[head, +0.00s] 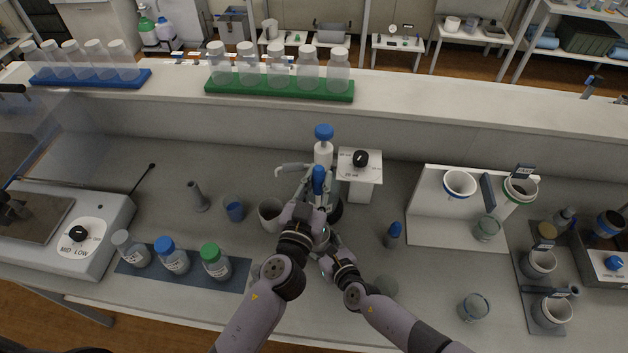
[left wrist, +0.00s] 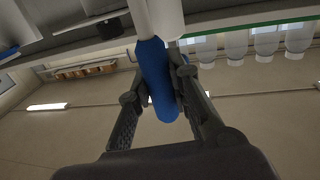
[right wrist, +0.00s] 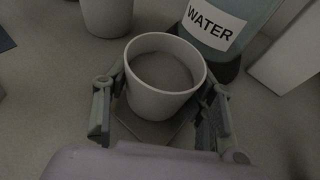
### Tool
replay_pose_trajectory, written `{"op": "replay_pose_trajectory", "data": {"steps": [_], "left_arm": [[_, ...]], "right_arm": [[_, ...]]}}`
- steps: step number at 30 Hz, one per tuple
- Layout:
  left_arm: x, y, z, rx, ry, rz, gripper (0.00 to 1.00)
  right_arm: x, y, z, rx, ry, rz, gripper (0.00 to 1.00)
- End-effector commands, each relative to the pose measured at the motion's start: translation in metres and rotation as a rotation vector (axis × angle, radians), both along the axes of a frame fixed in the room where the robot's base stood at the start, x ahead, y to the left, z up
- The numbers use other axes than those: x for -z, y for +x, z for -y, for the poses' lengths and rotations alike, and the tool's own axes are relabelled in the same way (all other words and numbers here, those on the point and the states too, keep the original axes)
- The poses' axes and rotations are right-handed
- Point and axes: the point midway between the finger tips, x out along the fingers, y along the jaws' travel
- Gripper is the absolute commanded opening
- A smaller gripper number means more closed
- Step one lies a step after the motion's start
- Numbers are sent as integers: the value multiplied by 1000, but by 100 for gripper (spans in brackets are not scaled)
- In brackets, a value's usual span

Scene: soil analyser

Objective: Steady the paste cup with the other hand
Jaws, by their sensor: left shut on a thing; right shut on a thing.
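The paste cup (right wrist: 163,102) is a pale, round cup with smooth grey-brown content, standing upright in the right wrist view. My right gripper (right wrist: 163,98) is shut on it, with one finger on each side. My right gripper also shows in the head view (head: 326,242), where the arms mostly hide the cup. My left gripper (head: 317,194) is higher and farther back, shut on a blue-handled tool (head: 319,177). The blue handle (left wrist: 156,80) fills the gap between the fingers in the left wrist view. The tool's lower end is hidden in the head view.
A bottle labelled WATER (right wrist: 214,25) stands close behind the cup. A grey cup (head: 268,214) stands to the left. A white dial box (head: 360,185) is behind right, and a small blue-capped bottle (head: 393,235) to the right. Capped jars (head: 172,260) line the front left.

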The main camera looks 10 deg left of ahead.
Motion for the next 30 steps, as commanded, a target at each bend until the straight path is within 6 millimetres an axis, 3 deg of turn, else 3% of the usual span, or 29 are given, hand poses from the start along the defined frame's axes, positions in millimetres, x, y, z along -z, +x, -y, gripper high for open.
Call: {"op": "replay_pose_trajectory", "data": {"steps": [6,30], "left_arm": [[0,4,7,156,11,6,0],[7,0,9,443,-3,0,0]], "right_arm": [[0,0,0,0,-1,-1,18],[1,0,0,0,-1,0,18]]}}
